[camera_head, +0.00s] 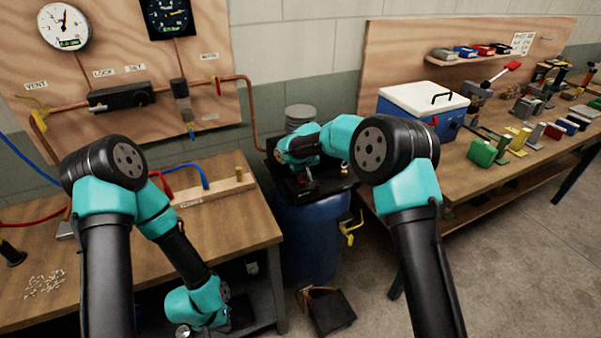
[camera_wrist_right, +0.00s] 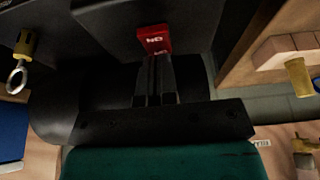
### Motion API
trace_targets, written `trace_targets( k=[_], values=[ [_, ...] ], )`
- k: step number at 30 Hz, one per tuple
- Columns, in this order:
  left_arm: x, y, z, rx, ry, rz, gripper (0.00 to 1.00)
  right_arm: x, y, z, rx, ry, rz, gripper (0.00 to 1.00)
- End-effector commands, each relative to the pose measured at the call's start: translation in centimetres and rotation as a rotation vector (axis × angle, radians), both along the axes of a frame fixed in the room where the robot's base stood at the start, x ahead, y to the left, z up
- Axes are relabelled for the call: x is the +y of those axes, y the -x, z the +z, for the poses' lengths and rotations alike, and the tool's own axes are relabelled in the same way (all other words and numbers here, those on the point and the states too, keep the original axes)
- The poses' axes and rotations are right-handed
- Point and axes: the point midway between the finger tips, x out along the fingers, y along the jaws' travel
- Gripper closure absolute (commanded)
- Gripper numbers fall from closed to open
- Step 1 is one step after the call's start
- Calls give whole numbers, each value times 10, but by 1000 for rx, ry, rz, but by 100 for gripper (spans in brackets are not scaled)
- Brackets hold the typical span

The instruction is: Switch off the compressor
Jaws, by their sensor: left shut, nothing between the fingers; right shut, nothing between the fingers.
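The compressor is a blue tank (camera_head: 312,235) with a black top, standing between the two benches in the head view. A red switch (camera_wrist_right: 154,39) sits on a dark housing in the right wrist view, its white lettering upside down and apparently reading ON. My right gripper (camera_wrist_right: 155,60) is shut and empty, its fingertips right at the lower edge of the switch; I cannot tell whether they touch it. In the head view my right arm reaches over the compressor top and partly hides it. My left arm hangs down at the left bench's front edge; its fingers are not visible.
The left bench (camera_head: 110,260) carries hoses and a wooden block, below a panel with gauges (camera_head: 64,26) and copper pipes. The right bench holds a blue cooler (camera_head: 425,98) and several small parts. A yellow valve (camera_head: 351,228) projects from the tank. A dark open box (camera_head: 328,310) lies on the floor.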

Motion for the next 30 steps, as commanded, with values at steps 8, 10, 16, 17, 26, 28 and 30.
trace_targets(
  k=[8, 10, 16, 17, 26, 28, 30],
  values=[
    [0, 0, 0, 0, 0, 0, 100, -5, 13, -12, 25, 7, -2, 100],
    [0, 0, 0, 0, 0, 0, 100, -7, 16, -12, 26, 8, -2, 100],
    [0, 0, 0, 0, 0, 0, 100, -8, 20, -12, 28, 9, -1, 100],
    [0, 0, 0, 0, 0, 0, 100, -8, 20, -12, 28, 9, -1, 100],
    [0, 0, 0, 0, 0, 0, 100, -9, 20, -11, 27, 8, -2, 100],
    [0, 0, 0, 0, 0, 0, 100, -9, 20, -8, 26, 8, -2, 100],
    [0, 0, 0, 0, 0, 0, 100, -10, 20, -2, 24, 7, -3, 100]
  ],
)
